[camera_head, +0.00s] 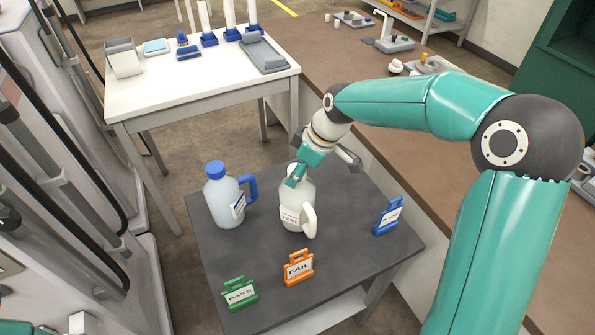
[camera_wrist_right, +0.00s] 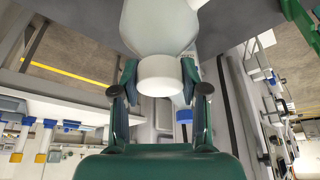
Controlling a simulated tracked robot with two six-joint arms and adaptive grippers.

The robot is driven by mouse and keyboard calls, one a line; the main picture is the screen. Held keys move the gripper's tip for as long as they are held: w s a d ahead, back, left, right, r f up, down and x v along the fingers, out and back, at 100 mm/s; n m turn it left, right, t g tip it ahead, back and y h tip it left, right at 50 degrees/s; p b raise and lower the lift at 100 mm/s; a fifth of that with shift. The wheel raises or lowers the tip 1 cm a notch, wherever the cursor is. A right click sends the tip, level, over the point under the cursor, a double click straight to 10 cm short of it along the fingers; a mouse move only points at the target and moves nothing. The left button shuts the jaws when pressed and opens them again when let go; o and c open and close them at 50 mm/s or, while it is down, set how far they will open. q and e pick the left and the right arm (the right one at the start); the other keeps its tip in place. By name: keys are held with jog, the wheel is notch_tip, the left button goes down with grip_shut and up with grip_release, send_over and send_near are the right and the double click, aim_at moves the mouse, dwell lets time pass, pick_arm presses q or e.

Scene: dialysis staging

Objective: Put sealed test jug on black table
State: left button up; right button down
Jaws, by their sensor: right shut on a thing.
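The test jug (camera_head: 295,200) is white with a white cap, a side handle and a label reading TEST. It is upright at the middle of the black table (camera_head: 345,190); I cannot tell if its base touches the top. My right gripper (camera_head: 297,174) comes from above and is shut around its cap. In the right wrist view the white cap (camera_wrist_right: 160,75) sits between the two fingers (camera_wrist_right: 159,88), with the jug body beyond.
A blue-capped jug (camera_head: 225,197) stands left on the black table. Green PASS (camera_head: 240,293), orange FAIL (camera_head: 298,268) and blue (camera_head: 388,217) tags stand along the front and right. A white table (camera_head: 200,82) with supplies is behind; a brown counter (camera_head: 340,65) runs along the right.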

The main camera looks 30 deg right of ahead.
jog(key=shift+f, duration=0.25)
jog(key=c, duration=0.6)
grip_release()
jog(key=v, duration=1.2)
jog(key=shift+b, duration=0.35)
